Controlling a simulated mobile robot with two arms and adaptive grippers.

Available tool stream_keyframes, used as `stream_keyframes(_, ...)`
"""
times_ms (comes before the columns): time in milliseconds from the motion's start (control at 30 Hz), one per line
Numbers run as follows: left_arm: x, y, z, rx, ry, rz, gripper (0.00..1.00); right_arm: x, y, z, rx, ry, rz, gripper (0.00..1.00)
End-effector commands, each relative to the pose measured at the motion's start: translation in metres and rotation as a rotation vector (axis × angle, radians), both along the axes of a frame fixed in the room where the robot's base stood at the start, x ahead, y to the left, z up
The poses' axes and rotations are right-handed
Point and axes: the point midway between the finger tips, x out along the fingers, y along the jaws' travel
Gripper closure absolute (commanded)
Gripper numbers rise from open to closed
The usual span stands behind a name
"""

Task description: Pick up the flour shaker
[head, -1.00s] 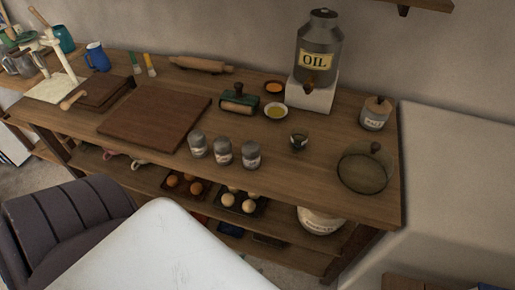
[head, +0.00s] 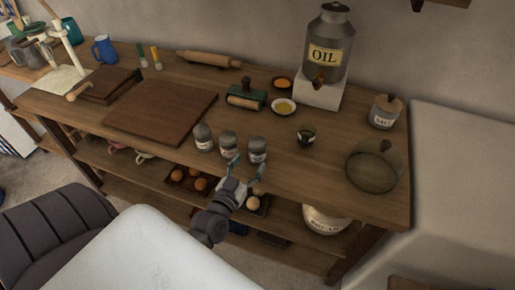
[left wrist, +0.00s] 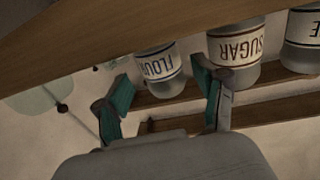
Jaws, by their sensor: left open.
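Three grey-lidded glass shakers stand in a row near the front edge of the wooden table. Upside-down labels in the left wrist view read FLOUR on the left one and SUGAR on the middle one. The flour shaker (left wrist: 157,66) is the right-hand one in the head view (head: 257,149). The sugar shaker (head: 228,144) stands beside it. My left gripper (head: 249,165) is open and empty at the table's front edge, just short of the flour shaker. In the left wrist view its fingers (left wrist: 160,72) lie to either side of the flour shaker, the right finger overlapping the sugar shaker.
The third shaker (head: 203,138) stands left of the sugar. A cutting board (head: 160,112) lies left; a green-handled roller (head: 246,98) is behind. Eggs sit on the shelf below.

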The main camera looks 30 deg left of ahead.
Motion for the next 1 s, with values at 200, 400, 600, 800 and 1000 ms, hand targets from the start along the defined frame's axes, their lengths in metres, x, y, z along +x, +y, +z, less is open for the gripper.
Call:
stream_keyframes(200,0.016,0.002,0.002,-0.002,0.0,-0.001,0.3,0.004,0.0,0.005,0.0,-0.006,-0.001,1.0)
stream_keyframes(400,0.047,0.006,0.004,-0.001,0.0,-0.002,0.3,0.004,0.0,0.013,0.0,-0.006,-0.002,1.0)
stream_keyframes(600,0.06,0.008,0.002,0.0,0.001,-0.002,0.3,0.004,0.0,0.014,0.001,-0.007,-0.002,1.0)
stream_keyframes(800,0.059,0.008,0.002,0.0,0.002,-0.002,0.33,0.004,0.0,0.014,0.001,-0.007,-0.002,1.0)
stream_keyframes(1000,0.059,0.008,0.002,0.0,0.002,-0.001,0.66,0.004,0.001,0.014,0.002,-0.007,-0.002,1.0)
